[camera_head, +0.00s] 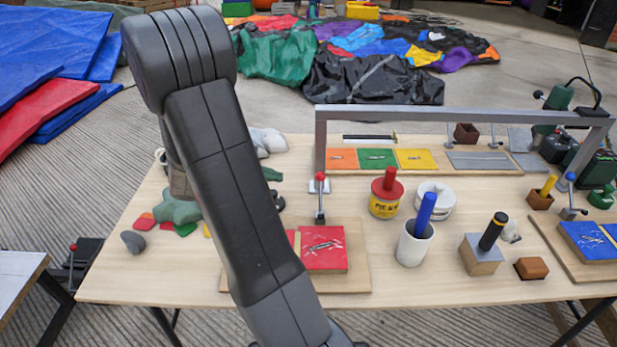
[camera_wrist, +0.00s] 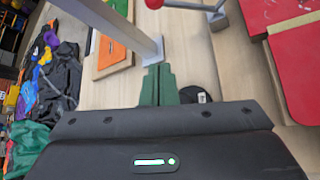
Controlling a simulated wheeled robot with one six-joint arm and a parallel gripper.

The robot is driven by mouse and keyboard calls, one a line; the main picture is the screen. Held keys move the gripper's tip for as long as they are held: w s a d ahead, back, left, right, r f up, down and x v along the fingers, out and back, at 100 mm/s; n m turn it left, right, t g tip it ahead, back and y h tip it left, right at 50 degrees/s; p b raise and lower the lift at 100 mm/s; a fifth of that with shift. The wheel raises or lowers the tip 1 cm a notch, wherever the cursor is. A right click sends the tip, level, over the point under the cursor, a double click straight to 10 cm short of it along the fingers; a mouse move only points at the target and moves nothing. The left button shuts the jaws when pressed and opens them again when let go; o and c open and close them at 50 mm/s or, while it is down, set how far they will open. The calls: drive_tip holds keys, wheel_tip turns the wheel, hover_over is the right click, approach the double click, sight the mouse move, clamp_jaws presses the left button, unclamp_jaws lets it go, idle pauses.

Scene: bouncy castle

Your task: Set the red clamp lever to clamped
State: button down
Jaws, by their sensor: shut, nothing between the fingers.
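The red clamp lever (camera_head: 320,200) has a red ball knob on a metal rod. In the head view it stands roughly upright at the back edge of a board with a red pad (camera_head: 325,250). In the wrist view its rod and red knob (camera_wrist: 154,4) show at the top edge, partly cut off, with the red pad (camera_wrist: 298,65) at the right. My gripper (camera_wrist: 159,70) has green fingers, shut together and empty. The lever lies beyond the fingertips in the wrist view, apart from them. In the head view my arm hides much of the area left of the pad.
A grey metal frame (camera_head: 450,113) spans the table; one post (camera_wrist: 130,25) stands near my fingertips. Glue pots (camera_head: 385,195), a white cup (camera_head: 414,245) and a block with a black handle (camera_head: 482,255) stand to the right. A blue-knobbed lever (camera_head: 569,190) stands far right.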

sight(321, 197)
drive_tip(key=b+x, duration=0.1)
drive_tip(key=x, duration=0.9)
drive_tip(key=shift+d+f, duration=0.1)
drive_tip(key=shift+d, duration=0.05)
drive_tip(key=r, duration=0.1)
drive_tip(key=s+r, duration=0.1)
drive_tip(key=r, duration=0.1)
drive_tip(key=shift+s+d+p, duration=0.35)
drive_tip(key=shift+p, duration=0.05)
drive_tip(key=shift+s+d+r, duration=0.15)
drive_tip(key=shift+r, duration=0.15)
drive_tip(key=shift+s+b, duration=0.1)
drive_tip(key=shift+b, duration=0.45)
drive_tip(key=shift+s+r+b, duration=0.1)
drive_tip(key=shift+b, duration=0.25)
